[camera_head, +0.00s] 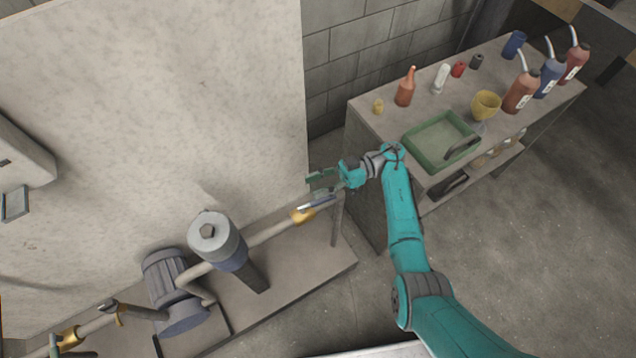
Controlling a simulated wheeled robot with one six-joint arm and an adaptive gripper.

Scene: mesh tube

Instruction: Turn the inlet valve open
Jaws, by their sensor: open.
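A brass valve (302,216) sits on the pipe near the right end of the low bench. A pale blue-grey lever (318,203) lies beside it, roughly along the pipe. A second brass valve (68,338) sits on the pipe at the lower left. No label shows which one is the inlet valve. My gripper (316,182) is open and appears empty. It is just above the right valve's lever in the picture, with its fingers pointing left. I cannot tell whether it touches the lever.
A grey filter housing (217,240) and a motor-like pump (173,287) stand on the low bench (285,278). At the right, a side table holds a green tray (440,139), a yellow cup (485,105) and several bottles. A pale wall panel (170,90) stands behind the pipe.

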